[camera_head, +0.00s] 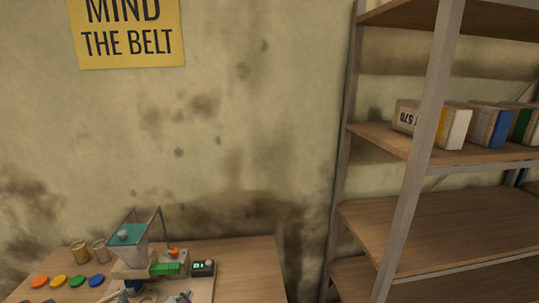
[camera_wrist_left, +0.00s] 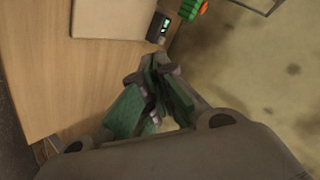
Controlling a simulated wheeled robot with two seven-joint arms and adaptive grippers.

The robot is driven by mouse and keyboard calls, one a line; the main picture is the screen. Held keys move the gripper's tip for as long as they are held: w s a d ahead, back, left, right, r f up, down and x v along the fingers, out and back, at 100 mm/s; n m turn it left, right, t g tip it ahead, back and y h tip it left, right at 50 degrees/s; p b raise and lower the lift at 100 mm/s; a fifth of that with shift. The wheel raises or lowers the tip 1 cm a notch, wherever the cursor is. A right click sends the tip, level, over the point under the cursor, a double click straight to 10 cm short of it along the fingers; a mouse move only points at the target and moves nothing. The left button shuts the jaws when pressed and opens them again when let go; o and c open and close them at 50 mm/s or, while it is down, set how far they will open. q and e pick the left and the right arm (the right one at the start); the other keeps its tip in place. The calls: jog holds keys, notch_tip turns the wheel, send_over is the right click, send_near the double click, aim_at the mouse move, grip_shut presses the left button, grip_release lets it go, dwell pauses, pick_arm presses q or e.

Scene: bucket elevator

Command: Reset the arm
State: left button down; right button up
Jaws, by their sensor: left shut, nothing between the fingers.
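My left gripper (camera_wrist_left: 151,76) shows in the left wrist view, with dark grey links and green pads. Its fingers are together with nothing between them. It is over or beside the wooden table top (camera_wrist_left: 60,60), apart from the devices at the top of that view. In the head view, grey parts at the bottom edge are cut off, and I cannot tell whether they belong to my gripper. My right gripper is in neither view.
The table (camera_head: 245,266) bears a teal-lined hopper (camera_head: 138,252), a green part (camera_head: 165,269), a small screen box (camera_head: 203,268), two jars and several coloured discs (camera_head: 78,281). A shelf rack (camera_head: 433,95) with boxes stands at right. The table's right side is clear.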

pick_arm(q)
jog(key=s+d+f+n+g+h, duration=0.1)
jog(key=s+f+n+g, duration=0.3)
jog(key=s, duration=0.4)
jog(key=s+d+f+n+g+h, duration=0.1)
jog(key=s+f+n+g, duration=0.25)
jog(key=s+f, duration=0.45)
jog(key=s+f+m+g, duration=0.1)
jog(key=s+f+g, duration=0.15)
jog(key=f, duration=2.85)
jog(key=s+a+f, duration=0.2)
jog(key=s+f, duration=0.8)
jog(key=s, duration=0.1)
jog(key=s+a+f, duration=0.2)
jog(key=s+f, duration=0.8)
jog(key=s, duration=0.2)
jog(key=shift+a+f+y, duration=0.25)
jog(key=shift+y, duration=0.05)
